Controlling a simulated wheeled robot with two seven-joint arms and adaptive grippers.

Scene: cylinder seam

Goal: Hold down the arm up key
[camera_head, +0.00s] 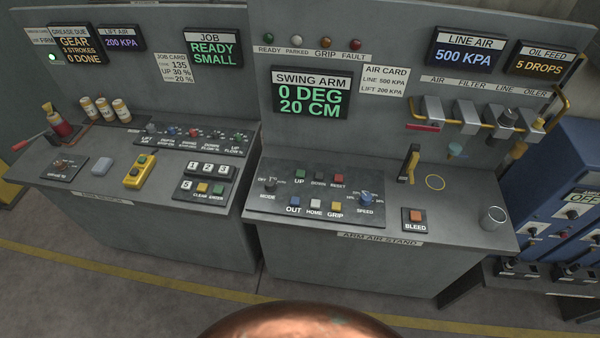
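The green arm UP key (299,175) is in the top row of the sloped key panel (268,207) on the right-hand stand. The grey DOWN key (319,178) and the red RESET key (338,181) are to its right. Nothing covers the UP key. The swing arm display (311,93) above reads 0 DEG, 20 CM. Neither of my grippers shows in the head view, so their position relative to the key is hidden.
The blue OUT (293,200), white HOME (316,204) and yellow GRIP (336,208) keys sit below. A mode knob (269,185) and a speed knob (365,198) flank the keys. The orange BLEED button (415,216) and a yellow-handled lever (409,162) stand to the right.

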